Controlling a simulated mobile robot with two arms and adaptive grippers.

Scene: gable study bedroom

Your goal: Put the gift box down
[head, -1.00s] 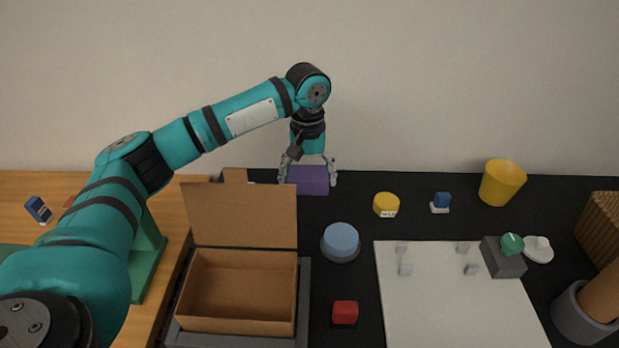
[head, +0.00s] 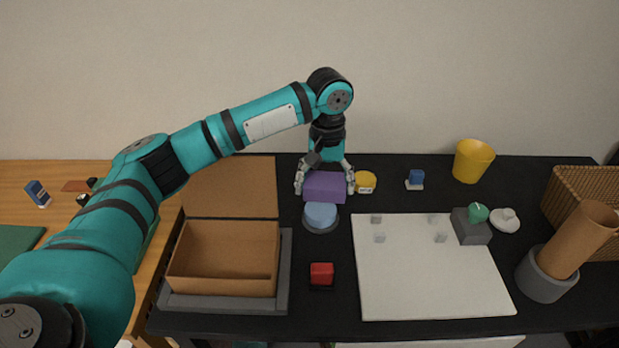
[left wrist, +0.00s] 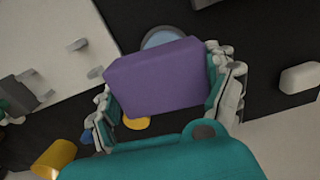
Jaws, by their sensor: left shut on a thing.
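The gift box is a purple block (head: 325,187) at the back of the black table. My left gripper (head: 325,184) is shut on it, with one finger on each side. In the left wrist view the purple gift box (left wrist: 158,78) fills the space between the fingers and hides part of a light blue disc (left wrist: 163,38) and a yellow disc (left wrist: 136,123). In the head view the box's lower edge is just behind the blue round piece (head: 320,215). I cannot tell whether the box touches the table. My right gripper is not seen.
An open cardboard box (head: 225,258) stands front left on a grey tray. A red block (head: 321,274) is right of it. A white board (head: 430,280) with small grey cubes covers the middle right. A yellow labelled disc (head: 366,182), blue item (head: 416,178) and yellow cup (head: 472,160) stand behind.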

